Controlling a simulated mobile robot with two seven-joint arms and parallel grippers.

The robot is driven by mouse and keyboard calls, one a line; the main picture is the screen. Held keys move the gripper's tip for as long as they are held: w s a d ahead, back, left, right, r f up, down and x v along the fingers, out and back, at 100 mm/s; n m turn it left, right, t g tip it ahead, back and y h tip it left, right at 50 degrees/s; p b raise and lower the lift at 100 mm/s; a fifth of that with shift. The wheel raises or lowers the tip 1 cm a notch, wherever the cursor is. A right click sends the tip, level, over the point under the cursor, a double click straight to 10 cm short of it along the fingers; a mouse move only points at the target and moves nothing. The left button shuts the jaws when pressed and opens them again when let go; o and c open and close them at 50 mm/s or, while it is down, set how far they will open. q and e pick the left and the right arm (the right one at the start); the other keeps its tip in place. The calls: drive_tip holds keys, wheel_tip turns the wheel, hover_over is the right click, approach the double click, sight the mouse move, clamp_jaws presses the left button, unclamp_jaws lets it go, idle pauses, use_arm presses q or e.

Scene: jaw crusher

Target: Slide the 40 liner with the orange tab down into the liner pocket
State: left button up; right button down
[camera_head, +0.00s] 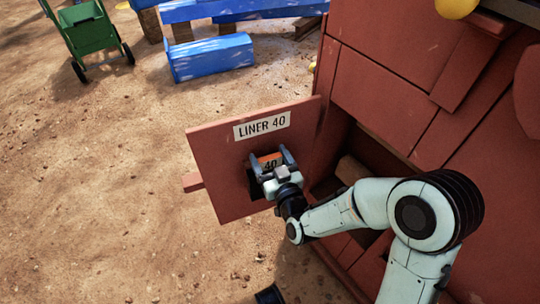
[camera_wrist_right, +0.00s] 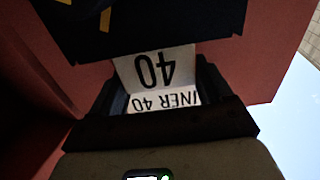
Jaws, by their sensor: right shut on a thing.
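The liner's orange tab (camera_head: 268,160), marked 40, shows between the fingers of my right gripper (camera_head: 272,163), which is shut on the liner. The gripper is in front of a red-brown panel (camera_head: 222,150) with a white LINER 40 label (camera_head: 262,125). A dark area, perhaps the liner body or pocket opening, shows just left of the gripper and is mostly hidden. In the right wrist view, the 40 marking (camera_wrist_right: 155,70) and the panel label (camera_wrist_right: 165,100) appear upside down between the fingers. I cannot tell how deep the liner sits. My left gripper is out of view.
The red crusher body (camera_head: 385,60) fills the right side, with a dark opening behind my right arm. A blue block (camera_head: 210,58) and a green cart (camera_head: 90,38) stand at the back. The sandy ground (camera_head: 90,200) at left is clear.

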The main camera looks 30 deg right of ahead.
drive_tip(key=shift+f, duration=0.15)
idle(0.3)
drive_tip(key=shift+c, duration=0.8)
unclamp_jaws()
drive_tip(key=shift+o, duration=0.8)
drive_tip(key=shift+f, duration=0.2)
wheel_tip(320, 180, up, 7)
drive_tip(key=shift+r, duration=0.2)
wheel_tip(320, 180, up, 13)
drive_tip(key=p, duration=0.9)
drive_tip(key=shift+r, duration=0.2)
